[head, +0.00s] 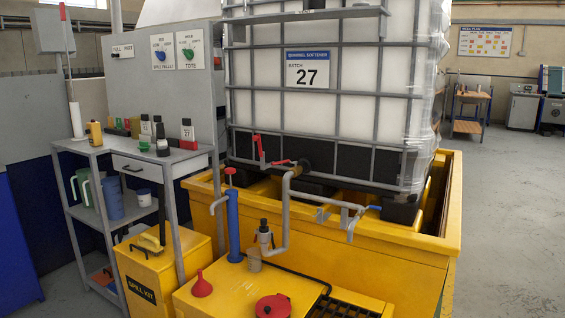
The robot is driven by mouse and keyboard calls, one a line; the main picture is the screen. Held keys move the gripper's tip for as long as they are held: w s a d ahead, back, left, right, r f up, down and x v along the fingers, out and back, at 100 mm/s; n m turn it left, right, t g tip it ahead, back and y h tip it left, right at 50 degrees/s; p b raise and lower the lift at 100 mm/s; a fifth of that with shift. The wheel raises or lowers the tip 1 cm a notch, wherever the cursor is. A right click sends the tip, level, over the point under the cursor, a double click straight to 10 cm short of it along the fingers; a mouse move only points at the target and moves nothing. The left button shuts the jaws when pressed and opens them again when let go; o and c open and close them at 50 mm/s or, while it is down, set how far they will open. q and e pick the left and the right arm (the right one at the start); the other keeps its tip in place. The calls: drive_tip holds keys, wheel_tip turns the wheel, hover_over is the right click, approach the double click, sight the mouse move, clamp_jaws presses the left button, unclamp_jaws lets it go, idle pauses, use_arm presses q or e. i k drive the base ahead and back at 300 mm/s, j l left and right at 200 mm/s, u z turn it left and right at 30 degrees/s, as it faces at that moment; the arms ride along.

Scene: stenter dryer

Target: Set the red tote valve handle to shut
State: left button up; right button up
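The white caged tote (320,75) stands in a yellow spill pallet (375,247) and bears a label (307,69) reading 27. At its lower front is the outlet valve (303,166), with a grey pipe (286,205) running down from it. Left of the valve is the red handle (261,150): an upright red piece joined low down to, or standing beside, a short level red piece (281,162). I cannot tell whether these are one part, nor whether the valve is open or shut. Neither of my grippers is in view.
A grey shelf trolley (122,165) with bottles is at left. Floor at right is clear.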

sight(285, 161)
drive_tip(key=z, duration=0.25)
drive_tip(key=i+j+z, duration=0.1)
drive_tip(key=j+z, duration=0.25)
drive_tip(key=i+j+z, duration=0.1)
drive_tip(key=z, duration=0.2)
drive_tip(key=j+z, duration=0.35)
drive_tip(key=i+j+z, duration=0.1)
drive_tip(key=j, duration=0.9)
drive_tip(key=j+z, duration=0.15)
drive_tip(key=j, duration=0.85)
drive_tip(key=i, duration=0.05)
